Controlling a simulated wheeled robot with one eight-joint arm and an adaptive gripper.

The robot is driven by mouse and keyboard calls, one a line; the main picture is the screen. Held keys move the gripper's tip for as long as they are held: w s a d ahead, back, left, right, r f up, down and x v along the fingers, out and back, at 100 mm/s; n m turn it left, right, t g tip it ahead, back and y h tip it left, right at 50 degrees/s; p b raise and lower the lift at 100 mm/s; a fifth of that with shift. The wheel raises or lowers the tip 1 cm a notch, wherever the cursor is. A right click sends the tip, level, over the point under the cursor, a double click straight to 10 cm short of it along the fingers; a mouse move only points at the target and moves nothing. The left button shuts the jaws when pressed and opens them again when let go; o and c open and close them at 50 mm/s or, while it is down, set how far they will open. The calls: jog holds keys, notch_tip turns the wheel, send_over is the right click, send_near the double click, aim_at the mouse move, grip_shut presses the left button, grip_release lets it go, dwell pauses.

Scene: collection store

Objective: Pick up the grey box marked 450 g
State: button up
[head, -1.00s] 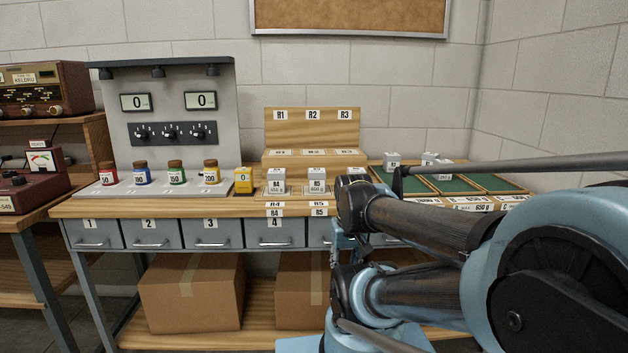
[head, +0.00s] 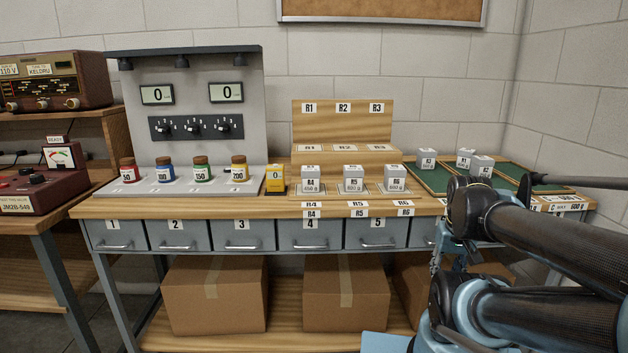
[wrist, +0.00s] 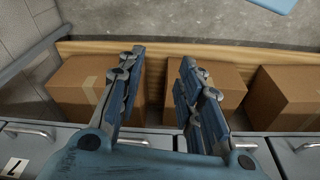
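Three small grey boxes stand in a row on the front step of the wooden rack (head: 325,120). The left one (head: 311,180), marked R4, carries a small label that appears to read 450 g. The R5 box (head: 353,179) and R6 box (head: 394,178) stand to its right; their weights are hard to read. My gripper (wrist: 160,62) is open and empty in the wrist view, its two fingers well apart. It is in front of the bench, above the lower shelf, away from the grey boxes. In the head view my arm largely hides it.
More grey boxes (head: 426,159) stand around green trays (head: 432,181) at the right, partly behind my arm. A yellow block (head: 275,179) and several coloured bottles (head: 202,169) stand left of R4. Drawers (head: 242,235) line the bench front; cartons (head: 214,295) sit below.

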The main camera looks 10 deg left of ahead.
jog(key=o, duration=0.4)
jog(key=shift+s+r, duration=0.15)
jog(key=o, duration=0.6)
jog(key=r, duration=0.2)
jog(key=shift+w+a+r+m, duration=0.3)
jog(key=shift+w+a+m, duration=0.05)
jog(key=shift+m, duration=0.05)
jog(key=w+a+r+m+g+y, duration=0.1)
jog(key=w+a+r+m, duration=0.2)
jog(key=w+a+r, duration=0.3)
jog(key=w+a+r+m+y, duration=0.1)
jog(key=w+a+r+m, duration=0.2)
jog(key=w+a+r, duration=0.45)
notch_tip(320, 180, up, 14)
jog(key=m+g+y, duration=0.2)
jog(key=m, duration=0.7)
send_over(314, 169)
jog(key=w+d, duration=0.2)
jog(key=d, duration=0.3)
jog(key=x, duration=1.6)
jog(key=shift+s+a+f, duration=0.15)
jog(key=shift+a+f, duration=0.1)
jog(key=shift+a, duration=0.15)
